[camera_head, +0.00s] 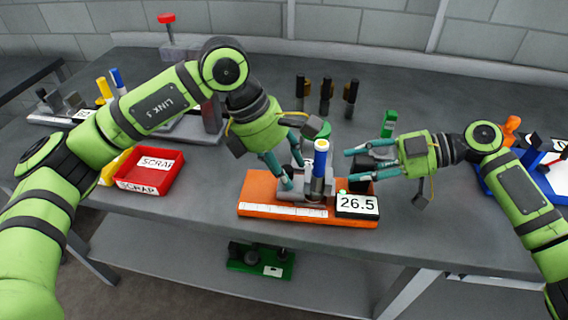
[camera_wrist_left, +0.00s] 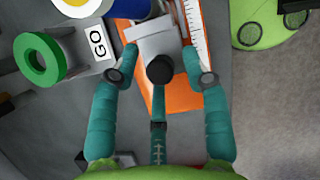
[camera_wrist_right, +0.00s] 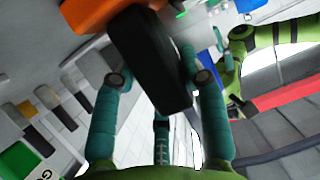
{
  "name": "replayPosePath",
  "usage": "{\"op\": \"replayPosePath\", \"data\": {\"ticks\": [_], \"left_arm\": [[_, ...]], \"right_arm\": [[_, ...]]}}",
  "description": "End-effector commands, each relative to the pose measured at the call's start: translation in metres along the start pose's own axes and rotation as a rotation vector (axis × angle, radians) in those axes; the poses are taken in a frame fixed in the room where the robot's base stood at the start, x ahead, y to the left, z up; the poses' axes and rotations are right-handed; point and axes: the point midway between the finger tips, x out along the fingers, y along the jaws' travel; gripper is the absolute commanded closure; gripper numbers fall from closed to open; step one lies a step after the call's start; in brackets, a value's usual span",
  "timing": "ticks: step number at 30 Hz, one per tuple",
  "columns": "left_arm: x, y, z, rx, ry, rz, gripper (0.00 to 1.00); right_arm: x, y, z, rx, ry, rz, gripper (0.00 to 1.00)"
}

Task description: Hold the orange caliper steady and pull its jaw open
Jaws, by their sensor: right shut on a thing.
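The orange caliper (camera_head: 255,188) lies near the table's front edge, with a white scale and a display (camera_head: 357,204) reading 26.5. My left gripper (camera_head: 296,160) is lowered over it. In the left wrist view its open fingers (camera_wrist_left: 163,76) straddle a grey block with a black knob (camera_wrist_left: 160,70) on the orange base (camera_wrist_left: 185,95); a gap shows on at least one side. My right gripper (camera_head: 352,165) is shut on a dark block at the caliper's right end; the block (camera_wrist_right: 155,60) fills its fingers in the right wrist view.
A red SCRAP bin (camera_head: 150,185) stands to the left. Several dark pegs (camera_head: 325,95) stand behind the caliper, with a green part (camera_head: 389,124) to their right. A blue tray (camera_head: 490,180) is at the far right. A green device (camera_head: 262,262) is on the lower shelf.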

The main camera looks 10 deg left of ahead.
Motion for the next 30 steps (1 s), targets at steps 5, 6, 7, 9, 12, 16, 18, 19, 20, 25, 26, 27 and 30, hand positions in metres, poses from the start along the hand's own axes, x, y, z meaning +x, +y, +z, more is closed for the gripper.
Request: {"op": "replayPosePath", "data": {"ticks": [5, 6, 7, 9, 12, 16, 18, 19, 20, 25, 26, 27, 30], "left_arm": [[0.0, 0.0, 0.001, 0.001, -0.001, 0.0, 1.0], [-0.001, 0.0, 0.001, 0.001, -0.002, -0.001, 1.0], [-0.001, 0.0, 0.001, 0.001, -0.002, -0.001, 1.0], [-0.001, 0.0, -0.001, 0.001, -0.003, -0.001, 1.0], [-0.005, 0.002, -0.011, -0.001, -0.003, 0.0, 1.0], [-0.012, 0.005, -0.025, -0.001, -0.001, 0.001, 1.0], [-0.013, 0.005, -0.026, 0.001, -0.002, 0.001, 1.0], [-0.012, 0.005, -0.025, 0.001, -0.001, 0.001, 1.0], [-0.013, 0.005, -0.025, 0.001, -0.001, 0.001, 1.0], [-0.013, 0.005, -0.025, 0.0, -0.001, 0.002, 0.53], [-0.013, 0.005, -0.025, 0.0, -0.001, 0.002, 0.52], [-0.012, 0.005, -0.025, 0.0, -0.001, 0.002, 0.52], [-0.012, 0.005, -0.025, 0.0, 0.0, 0.001, 0.52]], "right_arm": [[-0.001, 0.001, -0.001, 0.001, 0.002, 0.003, 0.97], [-0.001, 0.001, -0.001, 0.001, 0.002, 0.003, 0.97], [-0.001, 0.001, -0.001, 0.001, 0.002, 0.003, 0.97], [0.0, 0.001, -0.001, 0.001, 0.002, 0.003, 0.97], [0.0, 0.001, -0.001, 0.002, 0.002, 0.004, 0.97], [-0.001, 0.001, 0.0, 0.002, 0.001, 0.005, 0.97], [-0.001, 0.001, 0.0, 0.002, 0.0, 0.005, 0.97], [-0.001, 0.001, 0.0, 0.002, 0.0, 0.006, 0.97], [-0.002, 0.001, 0.0, 0.003, 0.0, 0.006, 0.97], [-0.002, 0.002, 0.001, 0.003, -0.002, 0.006, 0.97], [-0.002, 0.002, 0.001, 0.003, -0.002, 0.006, 0.97], [-0.002, 0.001, 0.001, 0.003, -0.002, 0.006, 0.97], [-0.002, 0.001, 0.001, 0.003, -0.002, 0.005, 0.97]]}}
